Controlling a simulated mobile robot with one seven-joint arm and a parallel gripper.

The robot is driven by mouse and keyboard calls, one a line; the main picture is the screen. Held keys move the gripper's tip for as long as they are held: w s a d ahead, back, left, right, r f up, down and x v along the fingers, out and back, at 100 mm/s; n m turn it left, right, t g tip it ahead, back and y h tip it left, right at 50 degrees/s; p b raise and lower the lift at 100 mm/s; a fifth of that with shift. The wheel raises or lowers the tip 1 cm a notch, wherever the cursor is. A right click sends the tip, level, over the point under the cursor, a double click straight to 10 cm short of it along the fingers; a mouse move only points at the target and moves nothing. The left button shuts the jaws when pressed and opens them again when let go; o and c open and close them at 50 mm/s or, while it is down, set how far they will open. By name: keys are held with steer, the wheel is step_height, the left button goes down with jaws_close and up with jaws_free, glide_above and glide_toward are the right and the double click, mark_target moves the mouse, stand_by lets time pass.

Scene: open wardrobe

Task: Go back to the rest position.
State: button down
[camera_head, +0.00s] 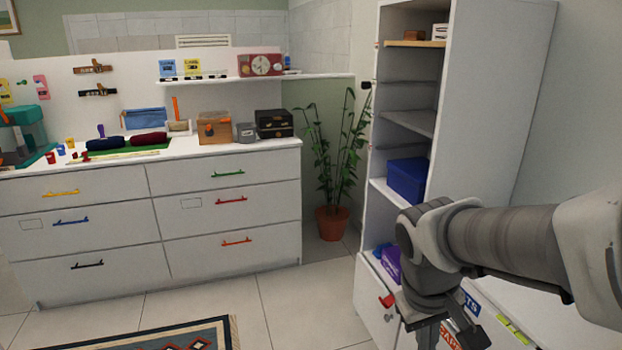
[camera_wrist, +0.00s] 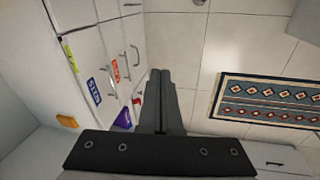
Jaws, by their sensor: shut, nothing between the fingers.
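My gripper (camera_wrist: 160,76) is shut and empty in the wrist view, with its two dark fingers side by side above the tiled floor. In the head view my gripper (camera_head: 428,335) is at the bottom edge, partly cut off, in front of the wardrobe's lower part. The open white wardrobe (camera_head: 480,100) stands at the right. A blue box (camera_head: 407,178) sits on a middle shelf. A purple item (camera_head: 391,262) lies lower down, partly hidden by my arm.
A white drawer unit (camera_head: 150,222) with coloured handles stands at the left, with boxes and rolls on top. A potted plant (camera_head: 332,215) stands beside the wardrobe. A patterned rug (camera_head: 150,338) lies on the floor; the tiles between are clear.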

steer(key=s+a+r+m+t+y+p, duration=0.1)
steer(key=s+a+r+m+t+y, duration=0.2)
steer(key=s+r, duration=0.45)
step_height(320, 180, up, 15)
steer(key=w+t+p, duration=0.1)
steer(key=p, duration=1.3)
steer(key=shift+a+f+n+h, duration=0.15)
steer(key=shift+a+n+h, duration=0.05)
steer(key=shift+n+h, duration=0.2)
